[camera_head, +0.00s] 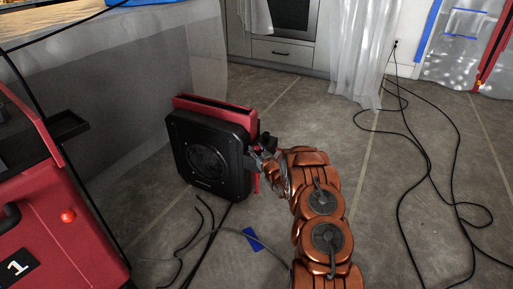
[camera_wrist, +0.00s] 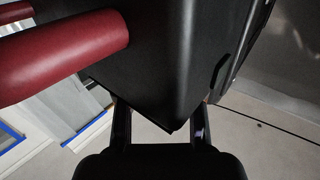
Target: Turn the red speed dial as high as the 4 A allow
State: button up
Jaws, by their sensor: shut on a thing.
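The fan unit (camera_head: 208,155), a black front with a round grille and a red shell, stands upright on the floor in the head view. My gripper (camera_head: 262,147) is at its right side, shut, beside a dark part with a little red. In the wrist view my gripper's fingers (camera_wrist: 161,115) stand either side of the lower corner of a black housing (camera_wrist: 165,60), which hides the fingertips. The red speed dial is not clearly visible in either view; the grip on it is hidden. No dial scale or current reading can be read.
A red machine (camera_head: 62,225) marked 1 stands at the left. Black cables (camera_head: 425,160) lie on the floor at right, others in front of the fan. A blue piece (camera_head: 253,239) lies on the floor. A thick red bar (camera_wrist: 75,50) crosses the wrist view's upper left.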

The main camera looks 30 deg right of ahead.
jog(key=m+h, duration=0.1)
jog(key=m+h+p, duration=0.1)
jog(key=h, duration=0.1)
jog(key=shift+a+r+g, duration=0.15)
jog(key=shift+g, duration=0.15)
jog(key=m+g+h+p, duration=0.1)
jog(key=m+h, duration=0.1)
jog(key=h, duration=0.1)
jog(key=shift+w+h+p, duration=0.1)
jog(key=shift+h+p, duration=0.2)
jog(key=shift+p, duration=0.1)
jog(key=shift+m+g+h, duration=1.8)
jog(key=shift+m+h, duration=0.1)
jog(key=shift+h, duration=0.2)
jog(key=shift+m+g+h, duration=0.6)
jog(key=shift+g, duration=0.2)
jog(key=o, duration=1.2)
jog(key=shift+c, duration=0.2)
jog(key=shift+d+t, duration=0.2)
jog(key=shift+t, duration=0.1)
